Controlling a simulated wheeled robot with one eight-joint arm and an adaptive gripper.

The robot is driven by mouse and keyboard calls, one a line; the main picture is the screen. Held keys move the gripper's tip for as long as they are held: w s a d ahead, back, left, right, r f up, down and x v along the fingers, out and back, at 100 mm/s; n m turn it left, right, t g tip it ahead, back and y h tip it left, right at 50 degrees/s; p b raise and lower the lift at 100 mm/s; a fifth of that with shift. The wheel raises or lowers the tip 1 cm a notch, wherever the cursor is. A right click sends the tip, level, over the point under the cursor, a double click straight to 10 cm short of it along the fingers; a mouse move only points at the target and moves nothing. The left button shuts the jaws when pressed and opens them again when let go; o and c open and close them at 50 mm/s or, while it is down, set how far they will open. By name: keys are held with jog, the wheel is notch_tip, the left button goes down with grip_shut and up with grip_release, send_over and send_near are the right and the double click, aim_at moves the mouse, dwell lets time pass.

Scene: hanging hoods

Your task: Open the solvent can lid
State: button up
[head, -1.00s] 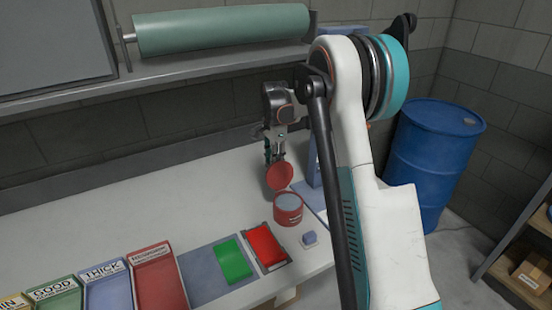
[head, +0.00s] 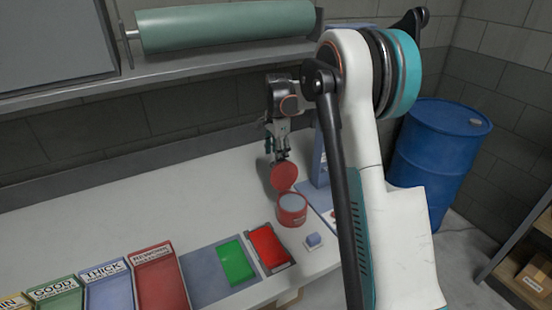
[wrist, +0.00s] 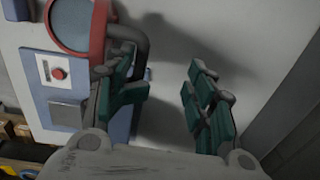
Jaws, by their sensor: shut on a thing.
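The solvent can (head: 292,212) is a small red can on the bench, with a grey-blue surface showing inside its rim. Its red round lid (head: 284,180) stands tilted up at the can's back edge, so the can is open. My gripper (head: 281,158) is just above and behind the lid, pointing down, shut on the lid. In the wrist view the can's red rim (wrist: 97,40) shows at the upper left, beside the teal fingers (wrist: 165,95). A dark curved bar runs by the left finger; the exact contact is hard to see.
A blue-grey stand (head: 321,165) is close right of the can. In front lie a red pad (head: 267,246), a green pad (head: 237,262) and a small blue block (head: 314,240). Labelled trays, one of them red (head: 158,285), are at front left. The bench's left middle is clear.

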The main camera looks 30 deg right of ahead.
notch_tip(320, 180, up, 10)
jog(key=shift+s+a+f, duration=0.15)
jog(key=shift+s+f, duration=0.1)
jog(key=shift+s, duration=0.05)
dwell(0.3)
